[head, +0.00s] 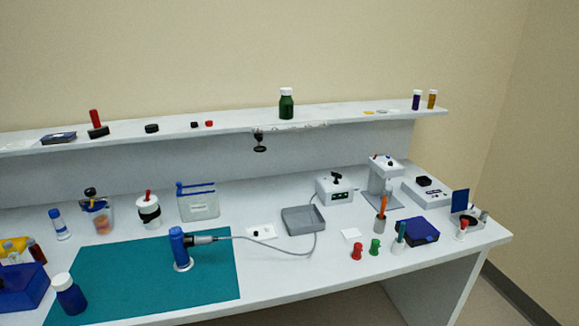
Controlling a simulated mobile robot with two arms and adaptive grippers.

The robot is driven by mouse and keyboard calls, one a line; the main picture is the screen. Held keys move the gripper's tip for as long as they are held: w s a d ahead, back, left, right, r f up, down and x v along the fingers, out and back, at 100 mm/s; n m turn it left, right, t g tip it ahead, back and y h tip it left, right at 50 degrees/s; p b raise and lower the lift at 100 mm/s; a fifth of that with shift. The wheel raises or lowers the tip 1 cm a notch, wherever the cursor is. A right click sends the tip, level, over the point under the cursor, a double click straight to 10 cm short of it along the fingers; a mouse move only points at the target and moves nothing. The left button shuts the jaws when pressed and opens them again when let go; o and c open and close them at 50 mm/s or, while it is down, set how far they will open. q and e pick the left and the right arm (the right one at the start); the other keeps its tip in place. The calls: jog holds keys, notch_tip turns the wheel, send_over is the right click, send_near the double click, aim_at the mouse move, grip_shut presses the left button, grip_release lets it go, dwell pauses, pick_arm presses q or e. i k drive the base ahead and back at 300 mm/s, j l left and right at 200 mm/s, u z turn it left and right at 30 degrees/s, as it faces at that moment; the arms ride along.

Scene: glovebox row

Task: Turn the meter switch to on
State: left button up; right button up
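A white box that looks like the meter (331,193) stands at the back of the bench, right of centre. It has a small dark display with green marks on its front. A black switch or knob (337,177) sticks up from its top; its setting is too small to read. A grey cable (278,247) runs from near the meter to a blue upright holder (179,249) with a grey probe-like part at its top. Neither of my grippers is in view.
A white plate with a black knob (261,232) lies left of the tray. The teal mat (120,275) is mostly clear.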

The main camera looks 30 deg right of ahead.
aim_at(338, 176)
jog(key=z, duration=1.25)
